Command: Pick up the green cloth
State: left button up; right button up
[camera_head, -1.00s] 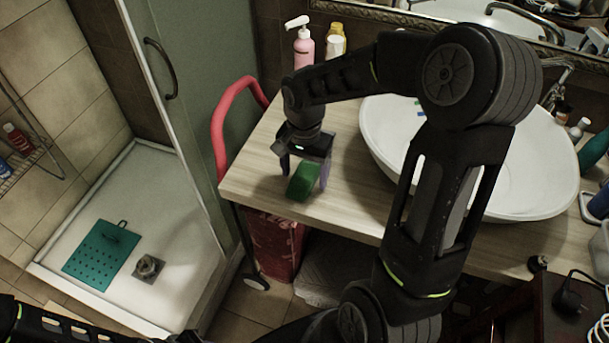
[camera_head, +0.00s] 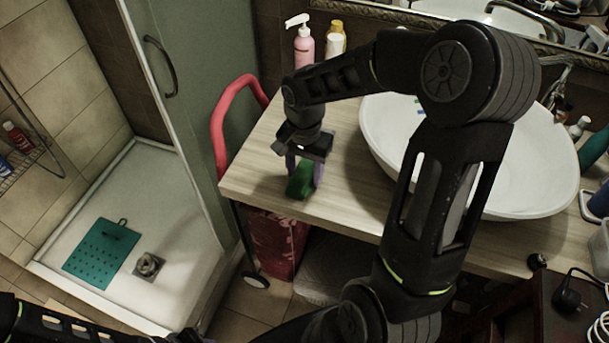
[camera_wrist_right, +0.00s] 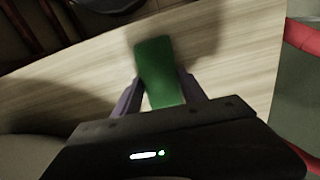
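The green cloth (camera_head: 300,182) is a small folded block near the front left edge of the wooden counter. My right gripper (camera_head: 304,178) points down over it, with one purple finger on each side. The fingers are closed in against the cloth's sides. In the right wrist view the cloth (camera_wrist_right: 160,75) sits between the two fingers (camera_wrist_right: 160,95) and sticks out past their tips. It appears to be at the counter surface; I cannot tell any gap beneath it.
A white basin (camera_head: 530,190) stands on the counter (camera_head: 350,205) right of the cloth. A pink pump bottle (camera_head: 304,48) and a yellow-capped bottle (camera_head: 335,40) stand behind. A red handle (camera_head: 217,140) rises at the counter's left edge, beside the glass shower door.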

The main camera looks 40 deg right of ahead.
aim_at(305, 172)
jog(key=c, duration=0.7)
jog(key=shift+c, duration=0.2)
notch_tip(305, 172, up, 10)
jog(key=b, duration=0.1)
dwell(0.5)
